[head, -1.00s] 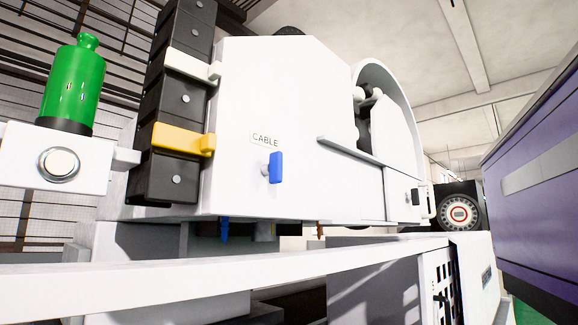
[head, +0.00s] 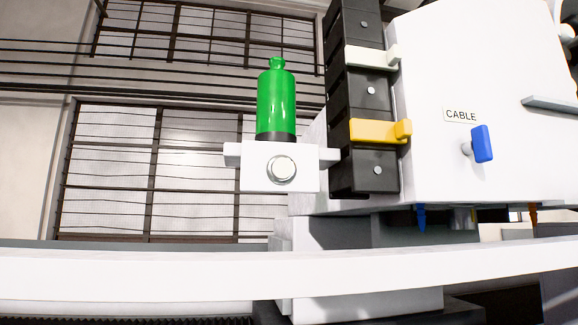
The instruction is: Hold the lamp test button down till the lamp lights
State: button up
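The lamp (head: 276,100) is a green bottle-shaped dome on a black collar. It stands upright on a white box (head: 252,176) near the middle of the head view. A round pale button (head: 282,169) with a metal ring faces me on the front of that box. It looks like the lamp test button. The lamp looks bright green, but I cannot tell from its shading whether it is lit. My gripper is not in view, and nothing touches the button.
Right of the box is a black cable chain (head: 365,190) with a yellow lever (head: 376,131) and a white one (head: 370,56). A white housing (head: 440,80) carries a CABLE label and a blue handle (head: 482,144). A white rail (head: 150,268) crosses the foreground.

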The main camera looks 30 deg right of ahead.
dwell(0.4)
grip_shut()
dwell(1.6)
